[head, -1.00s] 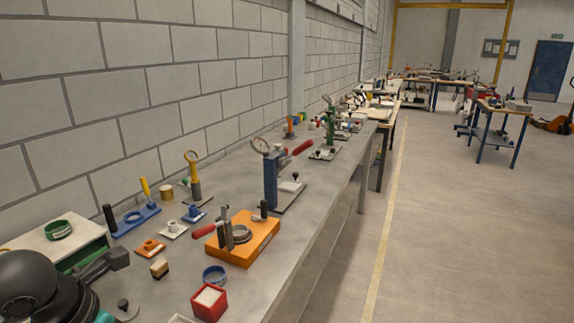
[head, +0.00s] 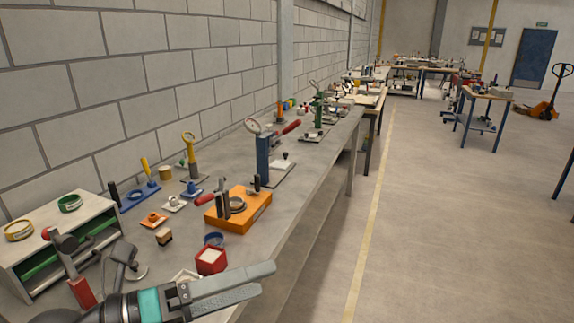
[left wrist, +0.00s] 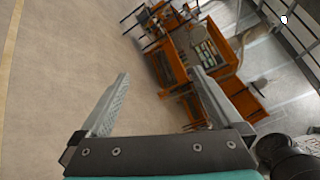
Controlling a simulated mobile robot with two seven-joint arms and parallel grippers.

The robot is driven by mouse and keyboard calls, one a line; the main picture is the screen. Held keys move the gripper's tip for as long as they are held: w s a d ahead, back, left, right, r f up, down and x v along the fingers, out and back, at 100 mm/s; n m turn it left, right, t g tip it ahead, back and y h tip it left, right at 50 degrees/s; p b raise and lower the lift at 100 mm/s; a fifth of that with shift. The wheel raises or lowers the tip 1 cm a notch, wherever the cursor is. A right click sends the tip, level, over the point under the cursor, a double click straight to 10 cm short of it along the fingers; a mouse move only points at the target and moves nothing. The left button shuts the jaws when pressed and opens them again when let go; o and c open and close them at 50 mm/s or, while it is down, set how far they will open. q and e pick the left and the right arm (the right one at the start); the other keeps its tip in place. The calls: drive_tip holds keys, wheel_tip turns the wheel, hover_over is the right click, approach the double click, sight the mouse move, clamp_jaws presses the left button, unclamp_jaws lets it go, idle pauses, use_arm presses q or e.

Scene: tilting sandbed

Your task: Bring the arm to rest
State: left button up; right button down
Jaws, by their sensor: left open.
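My left gripper (head: 265,279) reaches in at the bottom of the head view, pointing right. Its two grey fingers are apart with nothing between them. It appears in front of the bench's near edge, just right of and below a red box (head: 211,261). In the left wrist view my left gripper (left wrist: 161,76) is also open and empty, with bare floor and distant orange furniture behind it. I cannot tell its exact height against the bench top. My right gripper is not in view.
The grey bench (head: 290,205) runs along the block wall. On it stand an orange fixture (head: 254,207), a blue press (head: 263,160), a drawer unit (head: 22,264) and a lever tool with a red handle (head: 82,292).

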use_arm(q)
drive_tip(key=w+a+r+n+t+y, duration=0.45)
drive_tip(key=a+n+t+y, duration=0.25)
drive_tip(key=n+t, duration=0.7)
drive_tip(key=a+f+n+g+y, duration=0.8)
drive_tip(key=f+n+y, duration=0.4)
drive_tip(key=n, duration=0.4)
drive_tip(key=s+d+f+n+g+h, duration=0.35)
drive_tip(key=s+f+g, duration=0.65)
drive_tip(key=s+f, duration=0.75)
wheel_tip(320, 180, down, 25)
drive_tip(key=s+g+b, duration=0.2)
drive_tip(key=b, duration=0.1)
drive_tip(key=s+a+f+b, duration=0.1)
drive_tip(key=s+a+f, duration=0.1)
drive_tip(key=s+f, duration=1.3)
drive_tip(key=shift+s+f+g+b, duration=0.15)
drive_tip(key=shift+f+g+b, duration=0.25)
drive_tip(key=shift+f, duration=0.15)
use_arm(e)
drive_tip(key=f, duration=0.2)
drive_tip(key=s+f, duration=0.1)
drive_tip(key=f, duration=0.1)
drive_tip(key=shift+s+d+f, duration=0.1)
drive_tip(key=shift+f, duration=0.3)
